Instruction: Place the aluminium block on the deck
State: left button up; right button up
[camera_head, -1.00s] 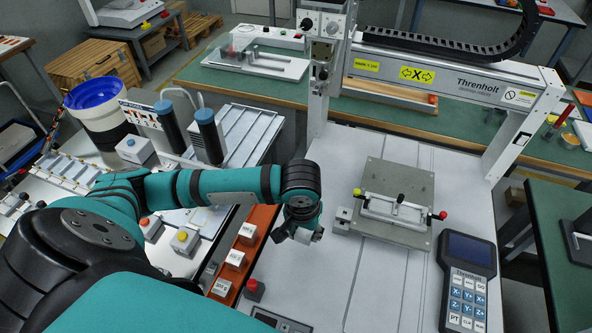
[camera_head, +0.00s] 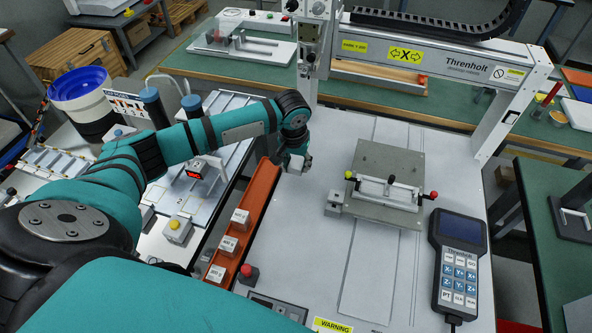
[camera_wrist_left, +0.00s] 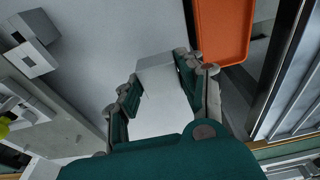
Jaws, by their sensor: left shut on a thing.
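The aluminium block (camera_wrist_left: 158,98) is a pale grey, smooth-sided block between the two fingers of my left gripper (camera_wrist_left: 160,92) in the left wrist view. The gripper is shut on it. In the head view my left gripper (camera_head: 295,163) hangs over the left part of the deck (camera_head: 310,220), just right of the orange tray. The block is small and mostly hidden there. The deck is the flat light grey bed under the gantry. I cannot tell whether the block touches it. My right gripper is out of view.
The orange tray (camera_head: 256,203) holds several white labelled blocks. A clamp fixture on a plate (camera_head: 378,160) stands right of the gripper on the deck. The teach pendant (camera_head: 463,250) lies at the right. The gantry frame (camera_head: 440,62) spans the back. The deck's front middle is clear.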

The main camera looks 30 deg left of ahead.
aim_at(295, 166)
pick_arm(q)
jog(key=shift+f, duration=1.65)
jog(key=shift+s, duration=0.1)
jog(key=o, duration=1.2)
jog(key=shift+f, duration=0.1)
notch_tip(295, 166, up, 12)
jog(key=s, duration=0.1)
jog(key=shift+s+d+p, duration=0.25)
jog(key=shift+s+p, duration=0.1)
jog(key=shift+p, duration=0.05)
